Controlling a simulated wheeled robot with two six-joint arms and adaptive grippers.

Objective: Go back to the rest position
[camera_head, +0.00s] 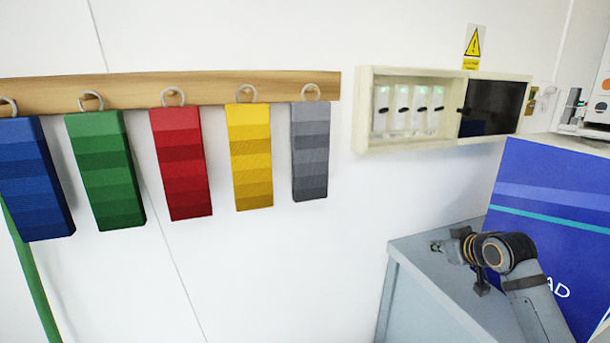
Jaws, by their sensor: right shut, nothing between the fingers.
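My right gripper (438,246) is at the lower right, over the grey counter top. Its arm comes up from the bottom right edge and bends at a dark joint with orange rings, and the gripper points left. The gripper is small in view, shut and empty. I cannot tell whether it touches the counter or hovers above it. My left gripper is not in view.
Swatches in blue (36,180), green (105,170), red (181,163), yellow (251,157) and grey (310,152) hang from a wooden rail (215,84). A cream wall case (362,110) is right of them. A blue panel (545,200) stands behind my right arm beside the grey counter (405,262).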

